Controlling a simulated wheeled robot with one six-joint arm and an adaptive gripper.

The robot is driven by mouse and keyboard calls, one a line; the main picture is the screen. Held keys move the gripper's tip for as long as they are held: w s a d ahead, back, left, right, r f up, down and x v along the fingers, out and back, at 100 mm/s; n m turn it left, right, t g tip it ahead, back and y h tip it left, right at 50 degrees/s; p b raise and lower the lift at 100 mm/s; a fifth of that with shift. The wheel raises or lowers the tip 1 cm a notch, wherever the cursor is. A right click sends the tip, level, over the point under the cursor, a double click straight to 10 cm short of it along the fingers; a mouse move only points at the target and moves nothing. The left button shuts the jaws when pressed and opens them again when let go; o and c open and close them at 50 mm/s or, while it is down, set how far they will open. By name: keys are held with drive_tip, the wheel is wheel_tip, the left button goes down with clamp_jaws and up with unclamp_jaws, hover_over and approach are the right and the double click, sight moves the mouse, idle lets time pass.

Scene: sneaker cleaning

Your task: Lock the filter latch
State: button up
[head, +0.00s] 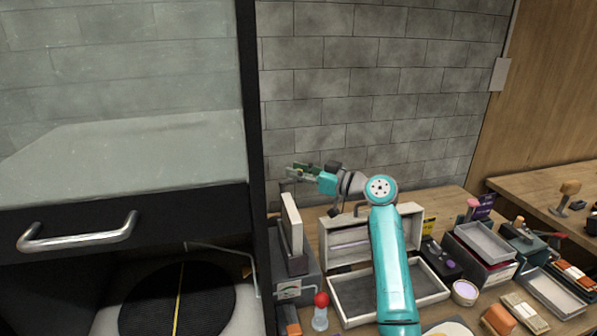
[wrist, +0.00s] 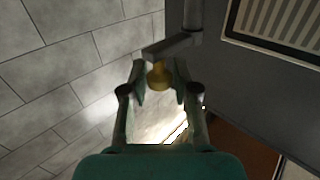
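The latch shows in the wrist view as a grey bent lever (wrist: 172,46) with a brass-yellow knob (wrist: 159,76) at its end. My gripper (wrist: 159,78) has its two fingers parted, one on each side of the knob. A narrow gap seems to show on both sides, so I see no clear grip. In the head view my gripper (head: 300,172) is raised above the grey filter box, in front of the brick wall. The latch is too small to make out there.
The dark grey housing (wrist: 240,75) with a striped vent (wrist: 285,22) lies close on the right in the wrist view. A glass-fronted cabinet (head: 120,190) stands left. An open case (head: 345,298), a red-capped bottle (head: 320,312) and trays crowd the bench.

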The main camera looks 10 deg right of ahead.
clamp_jaws()
drive_tip(key=shift+h, duration=0.3)
drive_tip(key=shift+s+a+m+t+h, duration=0.15)
drive_tip(key=shift+s+m+t+h, duration=0.3)
drive_tip(key=shift+m+t+h, duration=0.7)
drive_tip(key=shift+s+a+m+t+h, duration=0.1)
drive_tip(key=shift+s+m+t+h, duration=0.35)
drive_tip(key=shift+m+h, duration=1.2)
drive_tip(key=shift+s+a+m+t+h, duration=0.15)
drive_tip(key=shift+s+m+t+h, duration=0.5)
drive_tip(key=shift+h, duration=1.25)
drive_tip(key=shift+w+m+t+h, duration=0.2)
drive_tip(key=shift+m+t+h, duration=0.05)
drive_tip(key=shift+m+h, duration=0.1)
drive_tip(key=o, duration=0.6)
unclamp_jaws()
